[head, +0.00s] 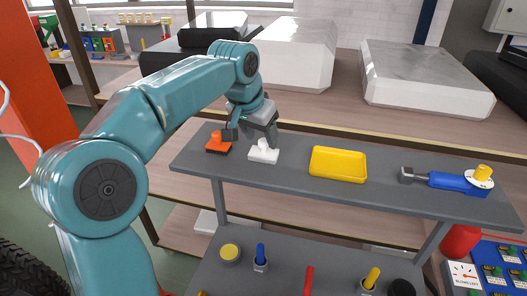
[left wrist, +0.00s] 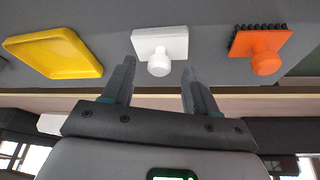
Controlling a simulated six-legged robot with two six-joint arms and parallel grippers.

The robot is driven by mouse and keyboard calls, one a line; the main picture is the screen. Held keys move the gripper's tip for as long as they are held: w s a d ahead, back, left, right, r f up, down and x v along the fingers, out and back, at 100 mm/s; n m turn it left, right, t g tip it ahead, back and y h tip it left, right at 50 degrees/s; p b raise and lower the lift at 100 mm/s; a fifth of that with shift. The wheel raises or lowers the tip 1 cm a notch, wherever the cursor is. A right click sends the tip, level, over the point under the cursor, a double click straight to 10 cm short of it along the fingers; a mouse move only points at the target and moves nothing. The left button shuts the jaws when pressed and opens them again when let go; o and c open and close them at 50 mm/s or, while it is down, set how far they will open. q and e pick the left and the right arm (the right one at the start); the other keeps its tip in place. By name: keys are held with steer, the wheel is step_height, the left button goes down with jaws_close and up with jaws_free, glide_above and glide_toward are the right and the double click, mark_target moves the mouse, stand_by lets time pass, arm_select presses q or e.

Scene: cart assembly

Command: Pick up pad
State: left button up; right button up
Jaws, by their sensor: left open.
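The pad (head: 263,154) is a white square block with a rounded white knob, lying on the grey upper shelf. In the left wrist view the pad (left wrist: 160,45) is straight ahead, its knob pointing toward the gap between my fingers. My left gripper (head: 251,135) is open and empty, just above and behind the pad in the head view. In the left wrist view its fingertips (left wrist: 158,70) stand apart on either side of the knob; I cannot tell whether they touch it. My right gripper is not in view.
An orange brush (head: 218,143) with dark bristles lies just left of the pad. A yellow tray (head: 338,163) lies to its right, and a blue tool (head: 450,181) farther right. The shelf (head: 385,190) between these is bare. Several small items stand on the lower shelf.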

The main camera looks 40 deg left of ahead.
mark_target(263, 141)
arm_select(q)
steer(key=shift+x, duration=1.1)
steer(key=shift+f, duration=0.3)
jaws_close()
steer(key=shift+r, duration=0.1)
step_height(263, 141, up, 10)
